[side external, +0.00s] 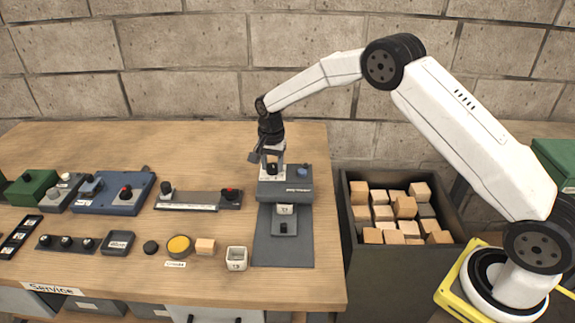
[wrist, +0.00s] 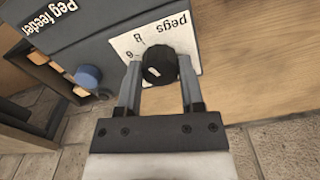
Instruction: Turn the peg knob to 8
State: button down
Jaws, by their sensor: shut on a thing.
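The peg knob (wrist: 157,68) is a black round knob on a white dial plate (wrist: 190,42) marked "pegs", on top of the dark grey peg feeder (side external: 286,190). In the wrist view the plate's lettering is upside down, with a few small marks at the knob's far left. The knob hides part of the scale, and I cannot read its pointer surely. My gripper (wrist: 160,63) is shut on the knob, one finger on each side. In the side view my gripper (side external: 272,160) points down onto the feeder's left top.
A blue button (wrist: 88,76) sits beside the dial plate. A dark bin of wooden blocks (side external: 350,215) is right of the table. Control boxes (side external: 110,195) fill the left.

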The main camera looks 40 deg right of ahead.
aim_at(273, 166)
dwell(0.3)
jog(key=shift+c, duration=1.1)
grip_release()
jog(key=shift+r, duration=0.1)
notch_tip(273, 166, up, 7)
jog(key=shift+r, duration=0.35)
